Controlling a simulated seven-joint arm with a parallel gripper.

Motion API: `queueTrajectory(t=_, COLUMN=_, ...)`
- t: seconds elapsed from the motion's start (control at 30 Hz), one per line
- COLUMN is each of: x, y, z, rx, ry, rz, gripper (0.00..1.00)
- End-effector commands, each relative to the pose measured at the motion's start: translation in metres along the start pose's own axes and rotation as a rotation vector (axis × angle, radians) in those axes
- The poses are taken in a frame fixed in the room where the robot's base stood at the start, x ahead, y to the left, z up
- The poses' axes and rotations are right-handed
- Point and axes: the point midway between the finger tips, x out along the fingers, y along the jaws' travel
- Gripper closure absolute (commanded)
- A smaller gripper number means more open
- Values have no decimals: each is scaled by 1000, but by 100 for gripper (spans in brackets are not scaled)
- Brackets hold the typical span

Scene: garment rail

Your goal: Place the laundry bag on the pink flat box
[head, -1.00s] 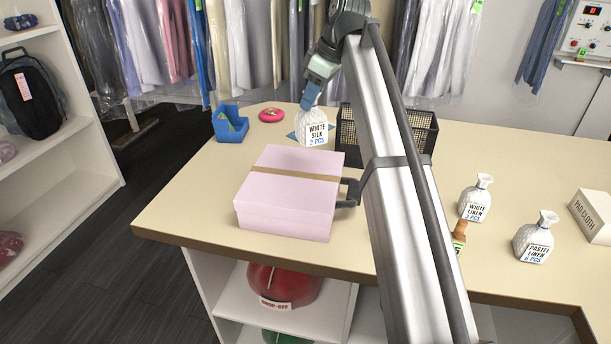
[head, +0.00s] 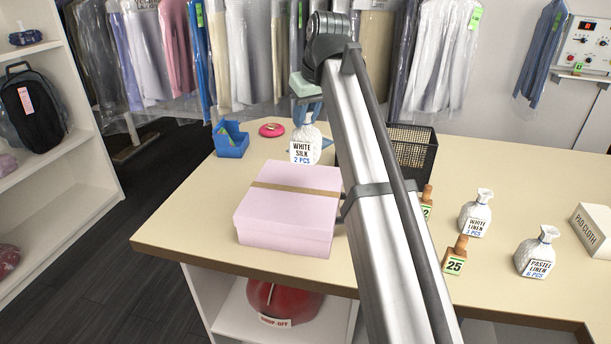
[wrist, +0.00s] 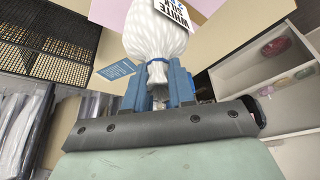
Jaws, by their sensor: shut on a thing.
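A white laundry bag (head: 306,139) tagged "WHITE SILK 2 PCS" hangs from my gripper (head: 308,108) behind the pink flat box in the head view. In the wrist view the bag (wrist: 155,35) has its neck between the blue fingers of my gripper (wrist: 158,82), which is shut on it. The pink flat box (head: 285,222), with a tan band across its lid, sits near the counter's front left; its lid is bare. A pink surface also shows beyond the bag in the wrist view. I cannot tell the bag's exact height above the counter.
Two other bags, white linen (head: 475,214) and pastel linen (head: 537,252), stand at the right beside numbered wooden tags (head: 455,256).

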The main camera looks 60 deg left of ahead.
Motion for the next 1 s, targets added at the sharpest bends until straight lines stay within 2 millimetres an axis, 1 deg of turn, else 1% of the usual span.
queueTrajectory(t=0.33, x=47, y=-1, z=21, rx=0, ry=-1, rz=0, gripper=100)
queueTrajectory(t=0.57, x=62, y=0, z=26, rx=-1, ry=-1, rz=0, gripper=100)
queueTrajectory(t=0.7, x=78, y=0, z=33, rx=-1, ry=-1, rz=0, gripper=100)
queueTrajectory(t=0.8, x=86, y=0, z=37, rx=-1, ry=-1, rz=0, gripper=100)
queueTrajectory(t=1.0, x=88, y=0, z=36, rx=-1, ry=0, rz=0, gripper=100)
